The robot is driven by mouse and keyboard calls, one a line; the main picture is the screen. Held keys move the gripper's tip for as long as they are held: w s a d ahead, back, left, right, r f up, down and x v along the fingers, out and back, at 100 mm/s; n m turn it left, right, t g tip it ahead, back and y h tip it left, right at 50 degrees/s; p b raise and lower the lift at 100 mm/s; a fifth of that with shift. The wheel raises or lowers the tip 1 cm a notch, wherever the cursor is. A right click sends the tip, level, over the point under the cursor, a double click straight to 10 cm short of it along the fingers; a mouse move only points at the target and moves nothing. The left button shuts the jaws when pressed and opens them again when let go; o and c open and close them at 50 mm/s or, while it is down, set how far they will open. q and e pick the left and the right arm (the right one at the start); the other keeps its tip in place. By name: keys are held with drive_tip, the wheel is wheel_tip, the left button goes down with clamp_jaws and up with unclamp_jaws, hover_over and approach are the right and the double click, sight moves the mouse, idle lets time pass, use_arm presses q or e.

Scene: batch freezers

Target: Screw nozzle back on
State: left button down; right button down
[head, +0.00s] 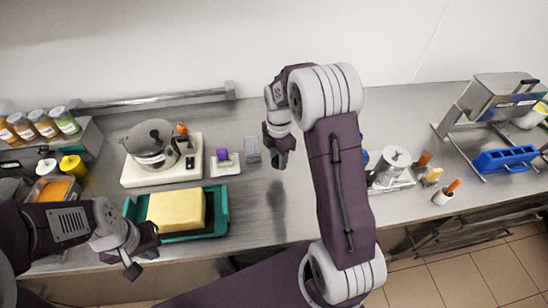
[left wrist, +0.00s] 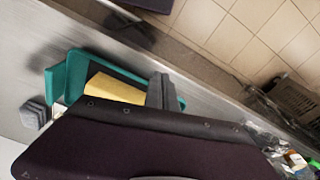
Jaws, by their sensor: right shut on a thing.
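My right gripper (head: 281,160) hangs fingers down over the middle of the steel counter, to the right of a small grey block. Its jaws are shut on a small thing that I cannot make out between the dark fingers. I cannot pick out the nozzle for certain. A small white holder (head: 229,169) with a purple piece (head: 222,155) stands left of this gripper, apart from it. My left gripper (head: 132,271) is in front of the green tray, near the counter's front edge. Its fingers look together and empty in the left wrist view (left wrist: 160,92).
A green tray (head: 218,228) holds a yellow block (head: 176,211). A steel bowl machine (head: 150,145) on a white base stands behind it. The grey block (head: 252,150) is close to my right gripper. Jars (head: 43,124) line the left; a blue rack (head: 504,159) stands right.

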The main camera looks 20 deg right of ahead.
use_arm(q)
drive_tip(key=shift+f+b, duration=0.4)
drive_tip(key=shift+f, duration=0.15)
use_arm(e)
drive_tip(key=s+r, duration=0.4)
drive_tip(key=s, duration=0.3)
drive_tip(key=shift+a, duration=0.35)
use_arm(q)
drive_tip(key=c, duration=0.5)
unclamp_jaws()
use_arm(e)
drive_tip(key=shift+w, duration=0.1)
use_arm(q)
drive_tip(key=shift+s, duration=0.1)
